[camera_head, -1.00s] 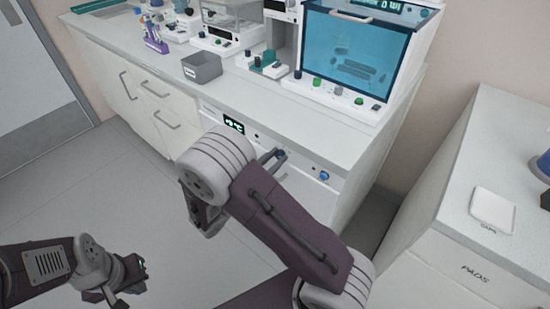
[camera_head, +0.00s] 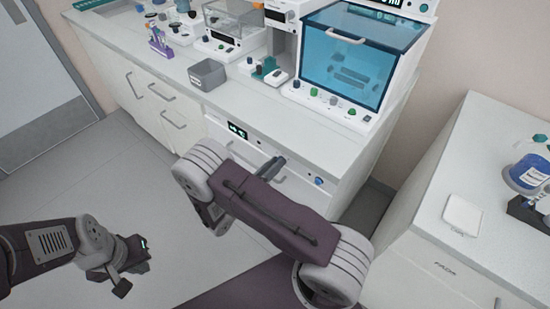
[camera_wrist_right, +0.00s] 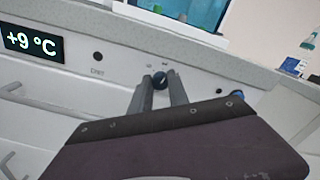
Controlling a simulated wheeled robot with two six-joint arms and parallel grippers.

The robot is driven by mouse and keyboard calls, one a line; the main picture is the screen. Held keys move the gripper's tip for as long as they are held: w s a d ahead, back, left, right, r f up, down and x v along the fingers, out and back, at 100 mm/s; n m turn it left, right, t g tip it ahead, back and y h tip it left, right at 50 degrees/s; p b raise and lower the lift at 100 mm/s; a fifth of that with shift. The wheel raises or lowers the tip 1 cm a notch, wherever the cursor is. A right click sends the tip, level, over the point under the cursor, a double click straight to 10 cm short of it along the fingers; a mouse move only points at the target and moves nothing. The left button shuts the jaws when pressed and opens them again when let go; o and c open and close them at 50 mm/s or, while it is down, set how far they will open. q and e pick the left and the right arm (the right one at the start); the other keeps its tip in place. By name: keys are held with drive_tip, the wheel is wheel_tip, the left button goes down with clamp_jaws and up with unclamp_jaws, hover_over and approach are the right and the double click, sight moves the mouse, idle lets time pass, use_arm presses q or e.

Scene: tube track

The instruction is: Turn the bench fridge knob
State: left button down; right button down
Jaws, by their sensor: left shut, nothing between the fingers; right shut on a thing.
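The bench fridge front has a lit display (camera_head: 237,131), reading +9 °C in the right wrist view (camera_wrist_right: 33,42). My right gripper (camera_wrist_right: 161,88) is shut on this knob, one finger on each side. In the head view, the right gripper (camera_head: 272,166) is at the fridge panel and my arm partly hides the front. My left gripper (camera_head: 142,251) is shut and empty, low over the floor at lower left, far from the fridge.
Another blue knob (camera_head: 319,181) is further right on the panel. The benchtop above holds a grey bin (camera_head: 207,75) and a blue-windowed cabinet (camera_head: 355,60). A side counter (camera_head: 490,150) with a white pad stands at right. Floor at left is clear.

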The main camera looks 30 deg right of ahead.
drive_tip(key=shift+n+p, duration=0.75)
drive_tip(key=shift+n, duration=0.75)
drive_tip(key=c, duration=1.3)
unclamp_jaws()
drive_tip(key=shift+o, duration=0.2)
drive_tip(key=v, duration=0.9)
